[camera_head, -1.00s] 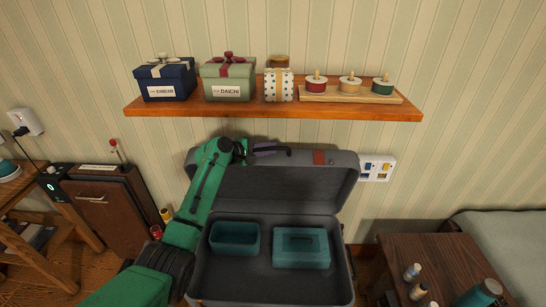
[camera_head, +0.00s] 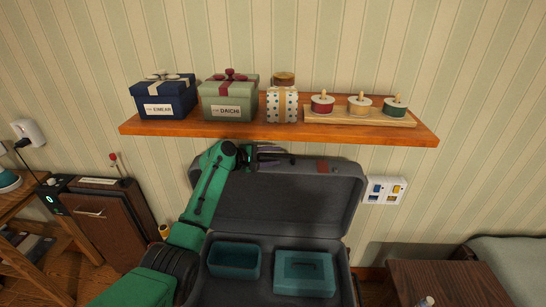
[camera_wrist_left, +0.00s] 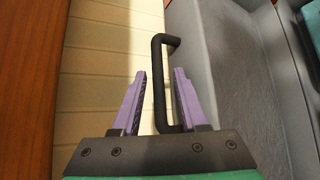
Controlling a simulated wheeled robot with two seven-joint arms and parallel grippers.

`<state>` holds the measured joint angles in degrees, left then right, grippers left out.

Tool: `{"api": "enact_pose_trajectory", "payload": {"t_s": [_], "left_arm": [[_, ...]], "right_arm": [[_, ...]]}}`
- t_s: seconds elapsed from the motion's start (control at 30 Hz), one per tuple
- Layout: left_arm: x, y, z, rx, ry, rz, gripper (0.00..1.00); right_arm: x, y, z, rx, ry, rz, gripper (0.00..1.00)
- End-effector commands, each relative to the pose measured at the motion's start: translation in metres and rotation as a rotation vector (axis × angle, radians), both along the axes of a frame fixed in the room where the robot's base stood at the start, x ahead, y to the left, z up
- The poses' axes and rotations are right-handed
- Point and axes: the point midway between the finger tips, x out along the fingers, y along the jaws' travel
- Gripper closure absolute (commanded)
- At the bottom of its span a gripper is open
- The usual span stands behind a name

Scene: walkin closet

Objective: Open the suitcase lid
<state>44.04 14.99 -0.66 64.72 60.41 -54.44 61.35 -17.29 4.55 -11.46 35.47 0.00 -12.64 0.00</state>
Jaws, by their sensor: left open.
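The grey suitcase lid (camera_head: 285,208) stands raised and open, near the striped wall, below the shelf. The suitcase base (camera_head: 238,292) is open below it and holds two teal boxes. My left gripper (camera_head: 272,156) is at the lid's top edge, with my green arm coming in from the left. In the left wrist view, the purple fingers (camera_wrist_left: 158,95) are apart, with the black handle (camera_wrist_left: 160,75) between them. A gap shows on each side of the handle, and the lid's grey shell (camera_wrist_left: 212,80) is to the right. My right gripper is not in view.
A wooden shelf (camera_head: 290,131) with gift boxes and a ring toy hangs just above the lid. A brown cabinet (camera_head: 112,225) stands left of the suitcase, and a dark wooden table (camera_head: 440,285) stands at the right. A switch panel (camera_head: 384,191) is on the wall.

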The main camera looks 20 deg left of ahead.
Motion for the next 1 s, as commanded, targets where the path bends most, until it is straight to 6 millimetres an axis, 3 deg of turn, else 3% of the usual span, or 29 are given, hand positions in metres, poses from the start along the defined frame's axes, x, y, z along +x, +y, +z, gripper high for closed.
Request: {"api": "enact_pose_trajectory", "payload": {"t_s": [0.37,0.57,0.8,1.0], "left_arm": [[-0.01,0.007,0.001,0.002,0.003,-0.001,0.53],[-0.038,0.026,0.011,0.003,0.0,0.002,0.53],[-0.09,0.061,0.031,0.004,0.0,0.001,0.53],[-0.113,0.076,0.043,0.001,0.002,0.0,0.53]], "right_arm": [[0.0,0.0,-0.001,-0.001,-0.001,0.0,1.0],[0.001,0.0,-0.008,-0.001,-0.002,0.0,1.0],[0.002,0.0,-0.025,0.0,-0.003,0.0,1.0],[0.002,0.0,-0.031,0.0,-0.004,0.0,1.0]]}}
